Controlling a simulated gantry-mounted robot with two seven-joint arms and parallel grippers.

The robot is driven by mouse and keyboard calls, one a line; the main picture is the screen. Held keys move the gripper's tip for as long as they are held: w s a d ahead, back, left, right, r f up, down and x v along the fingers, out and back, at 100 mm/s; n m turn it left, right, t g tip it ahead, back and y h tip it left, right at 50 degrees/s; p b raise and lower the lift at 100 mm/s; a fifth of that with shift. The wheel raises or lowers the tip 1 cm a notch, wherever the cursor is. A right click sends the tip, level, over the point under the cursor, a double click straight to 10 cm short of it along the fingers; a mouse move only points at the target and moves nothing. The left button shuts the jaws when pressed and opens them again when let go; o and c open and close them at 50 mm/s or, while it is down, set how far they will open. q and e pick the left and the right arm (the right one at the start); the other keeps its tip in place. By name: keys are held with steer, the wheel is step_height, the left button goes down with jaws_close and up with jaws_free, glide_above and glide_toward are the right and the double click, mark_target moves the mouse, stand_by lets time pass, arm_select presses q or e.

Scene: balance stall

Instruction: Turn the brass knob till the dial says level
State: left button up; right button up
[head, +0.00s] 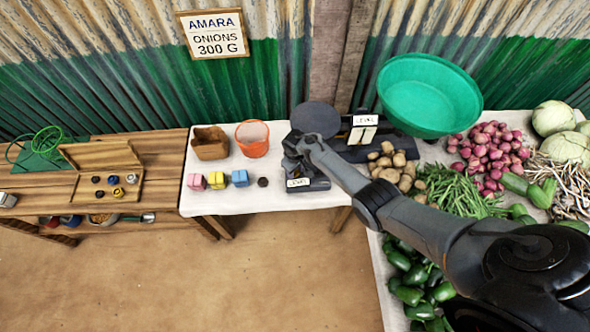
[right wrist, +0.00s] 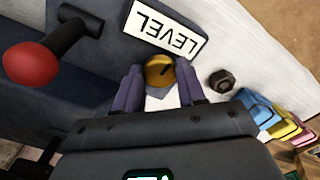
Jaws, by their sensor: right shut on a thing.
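The brass knob (right wrist: 159,71) is on the front of the dark balance, beside a white LEVEL label (right wrist: 165,30). My right gripper (right wrist: 160,88) is shut on the knob, with one finger on each side of it. The knob has a dark mark on its face. In the head view the right gripper (head: 293,165) is at the left of the balance base (head: 318,184), and my arm hides the knob. A pale dial face (head: 361,134) stands under another label (head: 365,120) at the back; its reading is too small to tell. My left gripper is not in view.
A red-balled lever (right wrist: 30,65) stands close to the gripper. A small dark weight (head: 263,182) and pink, yellow and blue blocks (head: 239,178) lie to the left. The green basin (head: 430,95) and potatoes (head: 392,160) are right of the balance. The front floor is clear.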

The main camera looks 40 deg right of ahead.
steer(key=o, duration=0.8)
steer(key=shift+r+p, duration=0.35)
steer(key=shift+r, duration=0.25)
step_height(320, 180, up, 10)
steer(key=p, duration=0.3)
steer(key=shift+f, duration=0.15)
steer(key=shift+f, duration=0.1)
